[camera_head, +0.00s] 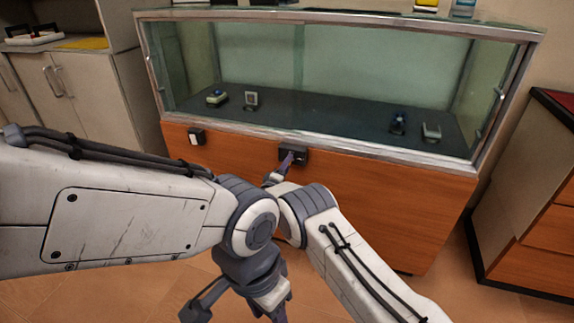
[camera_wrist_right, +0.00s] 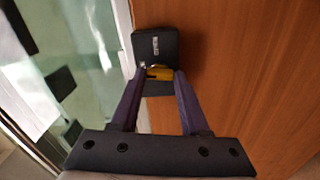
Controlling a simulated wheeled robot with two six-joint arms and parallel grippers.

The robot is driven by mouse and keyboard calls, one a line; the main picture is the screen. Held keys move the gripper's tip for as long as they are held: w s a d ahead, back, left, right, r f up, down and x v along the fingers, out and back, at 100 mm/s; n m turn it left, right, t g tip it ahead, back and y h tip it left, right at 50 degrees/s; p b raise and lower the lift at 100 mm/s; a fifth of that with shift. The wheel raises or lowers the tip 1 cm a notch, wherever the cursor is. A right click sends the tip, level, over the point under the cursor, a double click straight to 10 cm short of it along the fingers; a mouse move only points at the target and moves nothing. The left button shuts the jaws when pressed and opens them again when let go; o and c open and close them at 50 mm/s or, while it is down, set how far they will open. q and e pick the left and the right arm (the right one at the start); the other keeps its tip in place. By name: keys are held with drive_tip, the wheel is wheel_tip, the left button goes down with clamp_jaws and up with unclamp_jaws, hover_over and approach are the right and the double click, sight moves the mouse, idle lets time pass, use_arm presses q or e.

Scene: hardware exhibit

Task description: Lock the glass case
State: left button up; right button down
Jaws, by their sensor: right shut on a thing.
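The glass case (camera_head: 365,150) has a metal frame and a wooden base. A black lock box (camera_head: 293,153) is fixed on the wood just below the glass; it also fills the top middle of the right wrist view (camera_wrist_right: 156,44). My right gripper (camera_head: 284,167) is at this box. In the right wrist view its purple fingers (camera_wrist_right: 160,75) are shut on a small yellow piece, likely a key, at the box's lower edge. How far the piece sits in the box is hidden. My left gripper (camera_head: 238,308) hangs low in front of the case, away from it, partly cut off by the frame edge.
A small black plate with a white face (camera_head: 196,136) is on the wood left of the lock box. Several small items lie on the dark case floor (camera_head: 320,112). Cabinets stand at left (camera_head: 75,90) and right (camera_head: 540,190).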

use_arm(q)
drive_tip(key=shift+r, duration=0.1)
use_arm(e)
drive_tip(key=shift+f+n, duration=0.1)
drive_tip(key=shift+n, duration=0.9)
drive_tip(key=shift+c, duration=2)
unclamp_jaws()
